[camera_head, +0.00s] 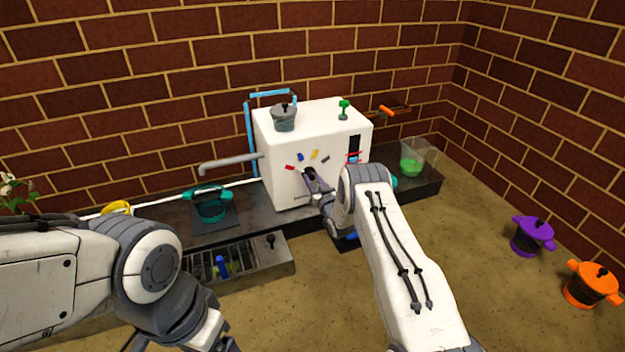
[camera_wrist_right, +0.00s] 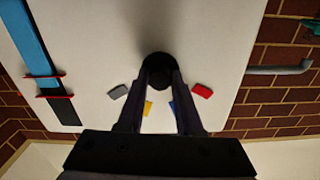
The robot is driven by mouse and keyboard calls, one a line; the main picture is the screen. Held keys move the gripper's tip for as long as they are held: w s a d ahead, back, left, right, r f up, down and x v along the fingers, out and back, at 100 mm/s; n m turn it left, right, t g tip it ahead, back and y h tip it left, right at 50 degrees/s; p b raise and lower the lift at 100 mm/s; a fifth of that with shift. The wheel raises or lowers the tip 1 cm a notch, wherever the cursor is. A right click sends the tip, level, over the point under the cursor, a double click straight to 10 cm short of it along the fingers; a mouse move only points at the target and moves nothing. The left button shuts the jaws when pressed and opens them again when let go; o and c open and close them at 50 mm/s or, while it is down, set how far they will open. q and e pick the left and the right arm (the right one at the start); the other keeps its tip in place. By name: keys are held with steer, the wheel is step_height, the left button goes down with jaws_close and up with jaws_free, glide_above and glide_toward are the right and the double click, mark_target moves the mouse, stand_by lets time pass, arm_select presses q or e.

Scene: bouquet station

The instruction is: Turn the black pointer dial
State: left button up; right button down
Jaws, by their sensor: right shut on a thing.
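The black pointer dial (camera_wrist_right: 158,66) is on the front of a white box-shaped machine (camera_head: 285,180). Colored marks sit around it: red (camera_wrist_right: 202,90), blue (camera_wrist_right: 172,106), yellow (camera_wrist_right: 148,108) and grey (camera_wrist_right: 119,92). My right gripper (camera_head: 314,182) is at the dial. In the right wrist view its fingers (camera_wrist_right: 158,82) are closed on the dial from both sides. They cover part of it, and I cannot tell which mark the pointer faces. My left gripper (camera_head: 205,345) is low at the bottom edge of the head view, mostly cut off, away from the machine.
A grey lidded pot (camera_head: 284,118) and a green-topped item (camera_head: 344,108) stand on the machine. A grey spout (camera_head: 230,164) sticks out left. A teal pot (camera_head: 211,207) is on the dark counter, a clear green-filled container (camera_head: 412,160) at right. Purple (camera_head: 533,235) and orange (camera_head: 592,284) pots stand far right.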

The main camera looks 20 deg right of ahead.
steer(key=m+p, duration=0.1)
steer(key=m, duration=0.4)
steer(key=m+p, duration=0.1)
steer(key=m, duration=0.5)
steer(key=shift+m+p, duration=0.3)
steer(key=m, duration=0.5)
steer(key=shift+p, duration=0.3)
steer(key=m, duration=0.6)
steer(key=c, duration=0.6)
jaws_free()
steer(key=shift+o, duration=0.2)
